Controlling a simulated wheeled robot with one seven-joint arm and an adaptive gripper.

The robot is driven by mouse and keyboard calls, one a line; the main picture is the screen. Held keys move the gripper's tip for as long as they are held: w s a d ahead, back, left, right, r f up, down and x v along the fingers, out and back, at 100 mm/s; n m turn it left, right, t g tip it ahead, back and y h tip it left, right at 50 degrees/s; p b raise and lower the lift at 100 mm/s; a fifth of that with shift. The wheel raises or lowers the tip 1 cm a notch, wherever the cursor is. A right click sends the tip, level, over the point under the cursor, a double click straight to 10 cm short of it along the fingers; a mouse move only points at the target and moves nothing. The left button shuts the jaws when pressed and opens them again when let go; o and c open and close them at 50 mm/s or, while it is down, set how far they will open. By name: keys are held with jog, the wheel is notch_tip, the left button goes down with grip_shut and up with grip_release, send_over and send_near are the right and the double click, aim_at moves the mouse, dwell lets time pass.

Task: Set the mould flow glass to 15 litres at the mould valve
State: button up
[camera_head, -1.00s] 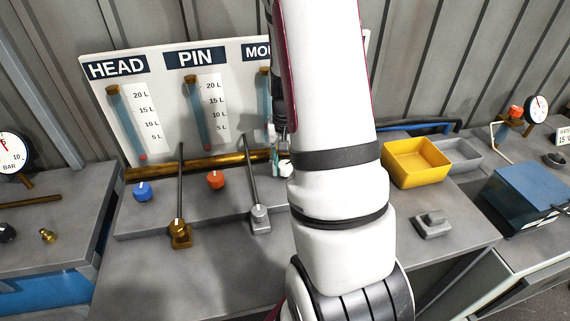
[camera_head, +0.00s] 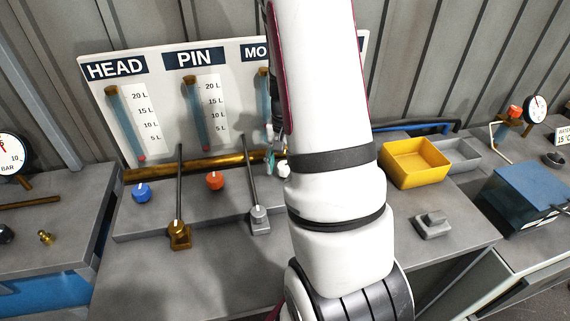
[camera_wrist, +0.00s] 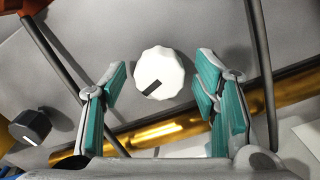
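The mould flow glass (camera_head: 263,95) is on the white board under a label showing only "MO". My arm hides its scale, and I cannot read its level. The mould valve, a white faceted knob (camera_head: 283,168), is on the panel below, partly hidden by my arm. In the wrist view the white knob (camera_wrist: 160,73) has a dark pointer mark toward its lower left. My gripper (camera_wrist: 160,88) is open, its teal pads standing on either side of the knob with gaps. My gripper also shows partly in the head view (camera_head: 272,155).
The head glass (camera_head: 128,120) and pin glass (camera_head: 196,115) stand left. A blue knob (camera_head: 141,192) and red knob (camera_head: 214,180) sit below them. Upright levers (camera_head: 180,200) (camera_head: 255,190) stand close by. A brass pipe (camera_head: 200,165) runs behind. A dark knob (camera_wrist: 30,127) is at left in the wrist view.

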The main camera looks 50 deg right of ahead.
notch_tip(320, 180, up, 12)
dwell(0.7)
dwell(0.4)
